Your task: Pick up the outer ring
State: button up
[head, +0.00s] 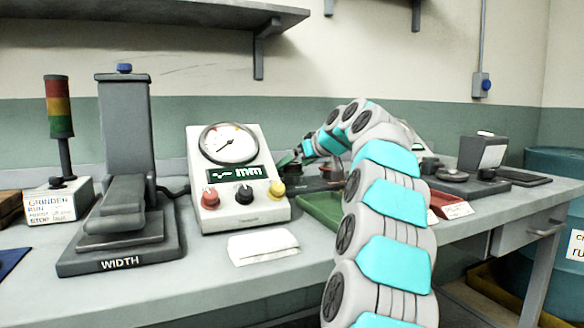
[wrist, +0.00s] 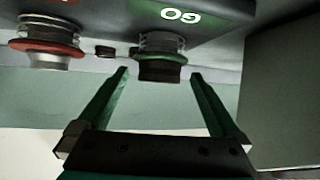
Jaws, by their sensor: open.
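I cannot clearly pick out the outer ring in either view. A small round grey piece (head: 453,175) lies at the right on a dark plate, too small to identify. My gripper (wrist: 160,75) is open and empty in the wrist view, its two green fingers apart. Between and just beyond the fingertips is a dark knob with a green collar (wrist: 160,58), beside the label GO. Whether the fingers touch it I cannot tell. A similar knob with a red collar (wrist: 47,48) is to the left. In the head view my arm reaches toward the back, and the gripper is small and unclear.
The grey workbench (head: 200,290) holds a WIDTH device (head: 120,215), a dial gauge box (head: 238,180), a signal light (head: 59,107), a green tray (head: 318,212) and a red tray (head: 452,207). A dark box device (head: 483,152) stands right. The front left bench is mostly clear.

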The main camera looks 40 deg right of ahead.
jog(key=shift+w+f, duration=0.1)
jog(key=shift+w, duration=0.05)
grip_shut()
dwell(0.8)
